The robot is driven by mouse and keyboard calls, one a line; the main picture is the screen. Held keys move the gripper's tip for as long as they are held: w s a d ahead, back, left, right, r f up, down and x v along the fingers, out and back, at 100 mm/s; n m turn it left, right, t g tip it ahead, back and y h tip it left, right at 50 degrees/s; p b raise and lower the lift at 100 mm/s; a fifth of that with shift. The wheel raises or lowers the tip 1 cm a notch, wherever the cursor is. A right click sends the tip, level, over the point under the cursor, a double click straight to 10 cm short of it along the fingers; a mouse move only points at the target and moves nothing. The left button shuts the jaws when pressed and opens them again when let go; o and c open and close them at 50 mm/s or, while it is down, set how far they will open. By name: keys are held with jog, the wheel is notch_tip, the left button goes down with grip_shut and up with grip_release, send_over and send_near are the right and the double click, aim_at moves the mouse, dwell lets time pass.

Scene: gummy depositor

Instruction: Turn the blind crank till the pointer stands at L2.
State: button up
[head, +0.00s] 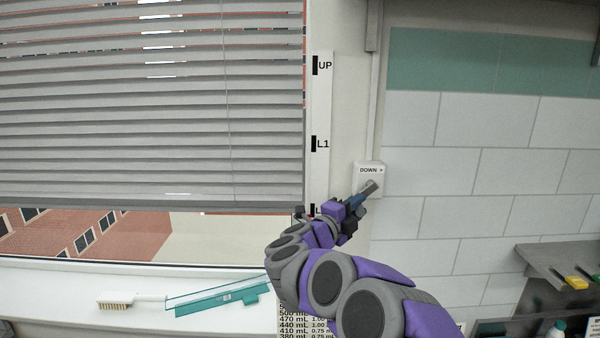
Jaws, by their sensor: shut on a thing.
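The grey slatted blind (150,110) hangs over the window on the left. Its bottom edge is about level with the lowest mark on the white scale strip (321,105). The strip reads UP, L1 and, lowest, an L whose remaining text is hidden behind my arm. I cannot make out the pointer clearly beside that mark. The white crank box (369,169), labelled "DOWN >", is on the wall right of the strip. My gripper (367,193) is at the box, shut on the crank (371,186), which is partly hidden by the fingers.
The white windowsill (60,302) holds a brush (125,301) and a teal flat tool (215,298). A printed mL chart is partly hidden behind my arm. A grey shelf (560,262) with small yellow items juts out at right. The tiled wall right of the crank box is clear.

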jog(key=shift+d+f+b, duration=0.6)
jog(key=shift+d+b, duration=0.05)
jog(key=shift+d, duration=0.1)
jog(key=o, duration=0.8)
jog(key=shift+d, duration=0.15)
jog(key=o, duration=0.5)
jog(key=shift+c, duration=0.2)
jog(key=shift+a, duration=0.25)
